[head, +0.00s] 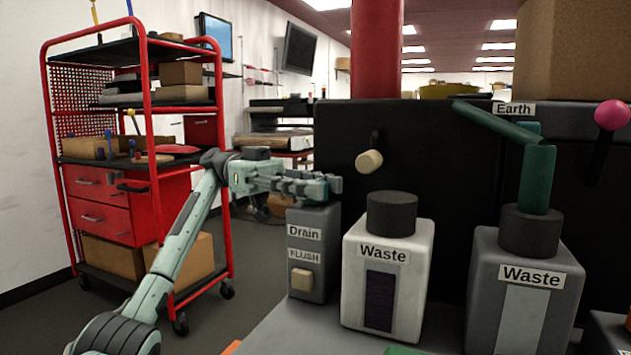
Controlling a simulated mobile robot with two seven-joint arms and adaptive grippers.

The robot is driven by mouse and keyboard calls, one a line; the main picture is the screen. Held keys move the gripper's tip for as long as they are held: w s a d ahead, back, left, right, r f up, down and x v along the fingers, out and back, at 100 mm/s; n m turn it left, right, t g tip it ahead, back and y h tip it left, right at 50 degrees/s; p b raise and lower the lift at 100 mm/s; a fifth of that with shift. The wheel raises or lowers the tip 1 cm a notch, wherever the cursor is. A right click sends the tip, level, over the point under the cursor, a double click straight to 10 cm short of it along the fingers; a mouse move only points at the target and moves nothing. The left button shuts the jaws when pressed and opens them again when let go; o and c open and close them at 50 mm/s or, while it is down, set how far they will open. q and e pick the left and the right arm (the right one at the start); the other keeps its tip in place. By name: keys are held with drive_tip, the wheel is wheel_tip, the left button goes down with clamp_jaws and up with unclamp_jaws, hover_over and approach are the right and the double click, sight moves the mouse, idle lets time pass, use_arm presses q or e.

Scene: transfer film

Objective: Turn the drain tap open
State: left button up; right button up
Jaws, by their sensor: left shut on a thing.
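A grey box labelled "Drain" and "FLUSH" (322,270) stands on the bench edge, with a beige button (302,279) on its front. My left gripper (326,186) reaches in from the left, level, and is shut at the top of this box. The drain tap is mostly hidden by the fingers, so its handle angle cannot be told. My right gripper is not in view.
A white Waste container (387,305) with a dark cap stands close right of the Drain box. A grey Waste container (490,290) with a green pipe (537,180) stands farther right. A beige-knobbed lever (369,161) is on the black panel behind. A red shelf cart (148,130) stands left.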

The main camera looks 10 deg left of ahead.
use_arm(q)
drive_tip(key=shift+f, duration=0.1)
idle(0.3)
drive_tip(key=o, duration=1.2)
drive_tip(key=shift+c, duration=0.2)
drive_tip(key=shift+o, duration=0.3)
